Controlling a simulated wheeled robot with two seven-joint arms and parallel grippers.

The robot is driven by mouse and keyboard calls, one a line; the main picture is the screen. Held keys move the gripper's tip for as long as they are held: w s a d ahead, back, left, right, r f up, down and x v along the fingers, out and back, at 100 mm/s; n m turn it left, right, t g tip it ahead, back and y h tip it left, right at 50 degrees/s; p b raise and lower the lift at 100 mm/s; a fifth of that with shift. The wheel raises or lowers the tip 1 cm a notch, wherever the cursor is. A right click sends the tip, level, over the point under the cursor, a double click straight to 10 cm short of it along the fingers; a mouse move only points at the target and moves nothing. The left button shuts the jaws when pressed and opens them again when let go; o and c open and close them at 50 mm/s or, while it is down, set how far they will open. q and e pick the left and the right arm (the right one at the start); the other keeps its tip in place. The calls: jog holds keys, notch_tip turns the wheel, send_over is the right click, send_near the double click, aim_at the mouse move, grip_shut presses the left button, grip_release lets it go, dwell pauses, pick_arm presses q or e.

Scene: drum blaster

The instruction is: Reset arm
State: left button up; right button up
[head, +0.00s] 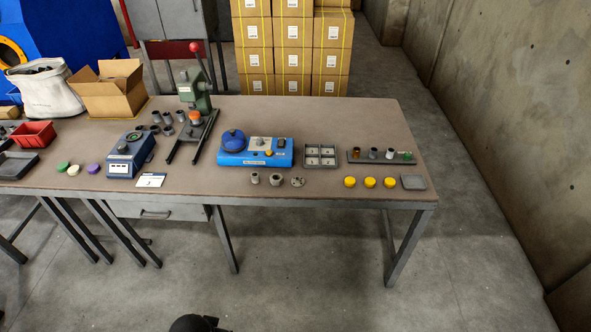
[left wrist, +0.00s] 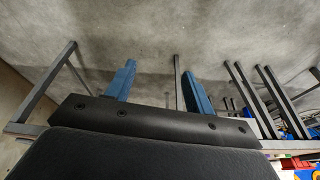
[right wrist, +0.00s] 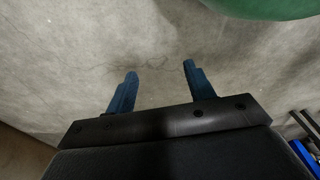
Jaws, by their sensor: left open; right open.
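My left gripper (left wrist: 158,88) is open and empty in the left wrist view, with its two blue fingers apart. My right gripper (right wrist: 160,80) is open and empty in the right wrist view, over bare concrete floor. Neither gripper shows in the head view. The workbench (head: 330,185) stands in front of me, and no gripper is at the things on it.
On the bench stand a green press (head: 194,95), a blue device with a dome (head: 254,151), a grey four-part tray (head: 320,155) and several yellow caps (head: 369,182). Stacked boxes (head: 292,45) stand behind. Floor (head: 330,275) before the bench is clear. A green rounded object (right wrist: 265,6) is near the right wrist.

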pick_arm(q)
jog(key=s+f, duration=0.2)
jog(key=f, duration=1.2)
jog(key=s+d+f+g, duration=0.1)
jog(key=s+f, duration=0.2)
jog(key=f, duration=1.1)
jog(key=s+f+b, duration=0.1)
jog(key=s+f, duration=0.1)
jog(key=f, duration=1.2)
jog(key=shift+s+d+f+g, duration=0.2)
jog(key=shift+s+f+g, duration=0.1)
jog(key=shift+s, duration=0.1)
pick_arm(e)
jog(key=shift+w+a+r, duration=0.2)
jog(key=shift+a+r, duration=0.85)
jog(key=shift+r, duration=0.05)
jog(key=shift+w, duration=0.1)
jog(key=shift+w+d+r, duration=0.15)
jog(key=shift+w+d, duration=0.1)
jog(key=shift+d, duration=0.2)
